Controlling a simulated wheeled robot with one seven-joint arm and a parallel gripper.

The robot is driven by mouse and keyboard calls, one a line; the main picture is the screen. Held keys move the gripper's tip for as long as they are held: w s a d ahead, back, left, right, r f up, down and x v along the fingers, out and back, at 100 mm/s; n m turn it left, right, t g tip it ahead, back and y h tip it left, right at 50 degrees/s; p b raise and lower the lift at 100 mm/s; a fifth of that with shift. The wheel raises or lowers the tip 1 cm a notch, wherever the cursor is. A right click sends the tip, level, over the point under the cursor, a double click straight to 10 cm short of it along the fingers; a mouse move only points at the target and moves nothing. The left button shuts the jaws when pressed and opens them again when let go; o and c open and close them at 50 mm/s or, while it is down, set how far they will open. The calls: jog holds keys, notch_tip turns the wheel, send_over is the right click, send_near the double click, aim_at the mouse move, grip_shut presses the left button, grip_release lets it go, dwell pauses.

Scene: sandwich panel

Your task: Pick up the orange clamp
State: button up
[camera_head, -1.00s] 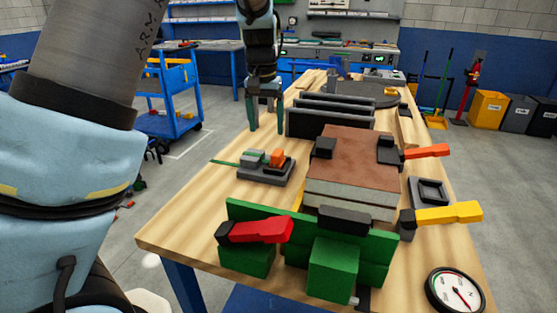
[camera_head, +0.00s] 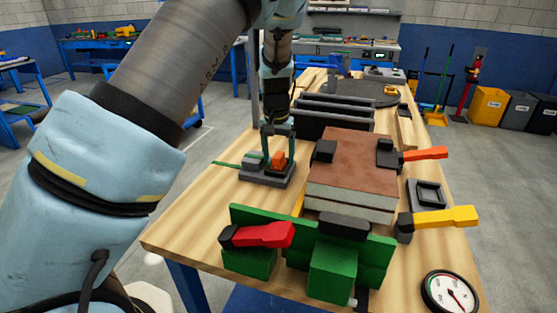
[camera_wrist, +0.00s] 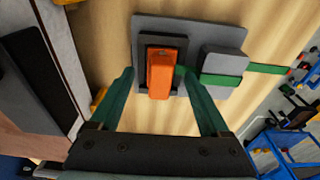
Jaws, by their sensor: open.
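The orange clamp (camera_head: 278,160) is a small orange block on a dark base. It sits on a grey holder plate (camera_head: 262,180) at the left side of the wooden bench. In the wrist view the orange clamp (camera_wrist: 161,75) is upright in the picture, on its black base on the grey plate (camera_wrist: 218,35). My gripper (camera_head: 278,150) points down above the holder, with its green fingers apart. In the wrist view my gripper (camera_wrist: 159,73) has one fingertip on each side of the clamp. It is open, and I cannot tell whether either finger touches.
A grey block with a green strap (camera_wrist: 221,72) sits close beside the clamp on the same plate. The brown-topped panel (camera_head: 352,155) stands to the right, with red, yellow and orange-red handled clamps around it. Dark upright plates (camera_head: 330,122) stand behind. Bare wood lies front-left.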

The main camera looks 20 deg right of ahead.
jog(key=shift+f, duration=0.4)
jog(key=shift+c, duration=0.2)
grip_shut()
